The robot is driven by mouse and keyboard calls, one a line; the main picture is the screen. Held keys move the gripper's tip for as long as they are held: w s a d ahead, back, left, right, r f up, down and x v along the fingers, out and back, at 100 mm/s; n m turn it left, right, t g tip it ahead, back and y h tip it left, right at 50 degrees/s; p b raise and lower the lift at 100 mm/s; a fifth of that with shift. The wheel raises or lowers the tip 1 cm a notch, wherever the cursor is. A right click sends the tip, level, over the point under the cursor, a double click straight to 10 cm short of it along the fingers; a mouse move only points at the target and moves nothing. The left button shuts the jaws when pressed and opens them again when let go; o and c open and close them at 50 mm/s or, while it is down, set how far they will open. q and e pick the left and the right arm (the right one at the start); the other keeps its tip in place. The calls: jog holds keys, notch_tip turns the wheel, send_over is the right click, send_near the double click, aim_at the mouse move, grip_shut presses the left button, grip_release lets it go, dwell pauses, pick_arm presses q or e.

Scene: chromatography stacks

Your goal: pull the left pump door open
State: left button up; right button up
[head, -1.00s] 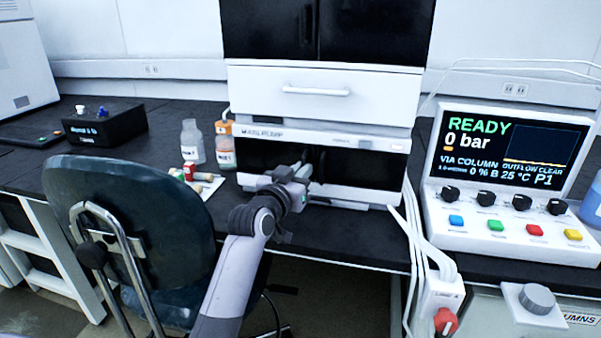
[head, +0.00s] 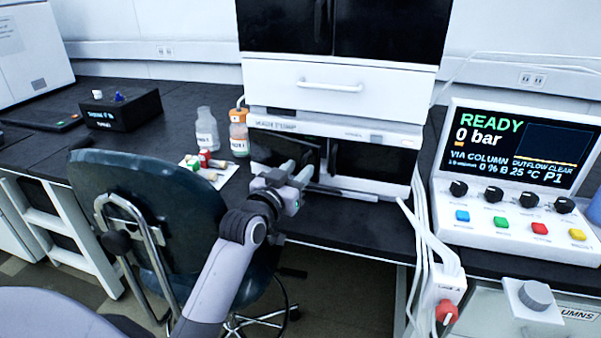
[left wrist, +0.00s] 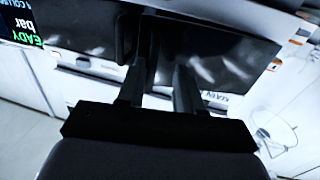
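The left pump door (head: 285,147) is a dark glossy panel on the left of the white pump module (head: 385,128). It looks swung a little out from the front. In the left wrist view, which is upside down, the door (left wrist: 225,60) is a slanted dark panel. My left gripper (head: 295,172) is at the door's lower right part, with its fingers apart in the left wrist view (left wrist: 158,85). I see nothing clearly clamped between them; contact with the door cannot be told. The right pump door (head: 372,172) looks closed. My right gripper is not in view.
A chair (head: 150,215) stands close left of my arm. Bottles (head: 207,130) and small vials on a white sheet are left of the pump. The control panel (head: 520,190) and white cables (head: 430,235) are to the right. A drawer unit (head: 340,90) sits above.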

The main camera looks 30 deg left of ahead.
pick_arm(q)
jog(key=shift+d, duration=0.15)
jog(key=shift+s, duration=0.1)
jog(key=s, duration=0.7)
jog(key=shift+d+p, duration=0.15)
jog(key=shift+p, duration=0.15)
jog(key=shift+f, duration=0.1)
